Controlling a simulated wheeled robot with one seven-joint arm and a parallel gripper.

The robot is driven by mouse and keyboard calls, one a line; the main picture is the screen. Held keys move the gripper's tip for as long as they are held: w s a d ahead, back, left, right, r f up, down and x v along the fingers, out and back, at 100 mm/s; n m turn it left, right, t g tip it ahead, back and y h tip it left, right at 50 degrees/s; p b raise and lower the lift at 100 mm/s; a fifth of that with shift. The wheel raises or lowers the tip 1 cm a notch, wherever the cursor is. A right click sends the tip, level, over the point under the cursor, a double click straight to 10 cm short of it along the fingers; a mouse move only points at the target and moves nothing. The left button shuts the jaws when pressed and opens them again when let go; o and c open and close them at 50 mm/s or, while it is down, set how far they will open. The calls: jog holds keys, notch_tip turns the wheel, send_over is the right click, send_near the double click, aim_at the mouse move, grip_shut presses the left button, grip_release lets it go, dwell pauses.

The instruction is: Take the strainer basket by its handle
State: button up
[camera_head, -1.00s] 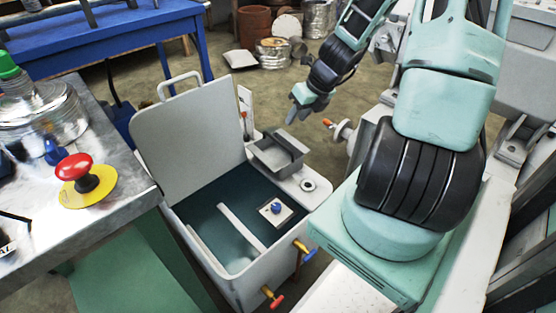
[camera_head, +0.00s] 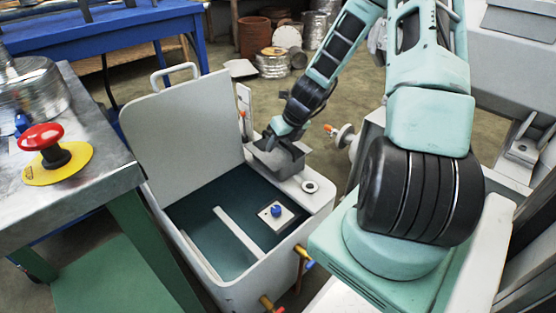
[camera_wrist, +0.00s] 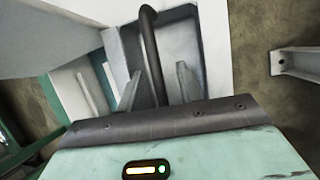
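The strainer basket (camera_head: 281,165) is a grey open box at the back right rim of the tank. In the wrist view the basket (camera_wrist: 198,42) lies below my gripper, and its dark bar handle (camera_wrist: 149,42) runs between the fingers. My gripper (camera_wrist: 158,82) is open, with one finger on each side of the handle and a visible gap to both. In the head view my gripper (camera_head: 279,135) is right at the top of the basket and hides part of it. The handle cannot be made out there.
The white tank (camera_head: 263,257) has its lid (camera_head: 180,122) raised, dark liquid inside and coloured valves in front. A metal bench (camera_head: 105,172) with a red button (camera_head: 41,137) stands left. A red-handled valve (camera_head: 345,136) is close right of my wrist.

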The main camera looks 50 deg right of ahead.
jog(key=shift+w+a+f, duration=0.1)
jog(key=shift+w+f, duration=0.2)
jog(key=shift+f, duration=0.35)
jog(key=shift+f, duration=0.25)
grip_shut()
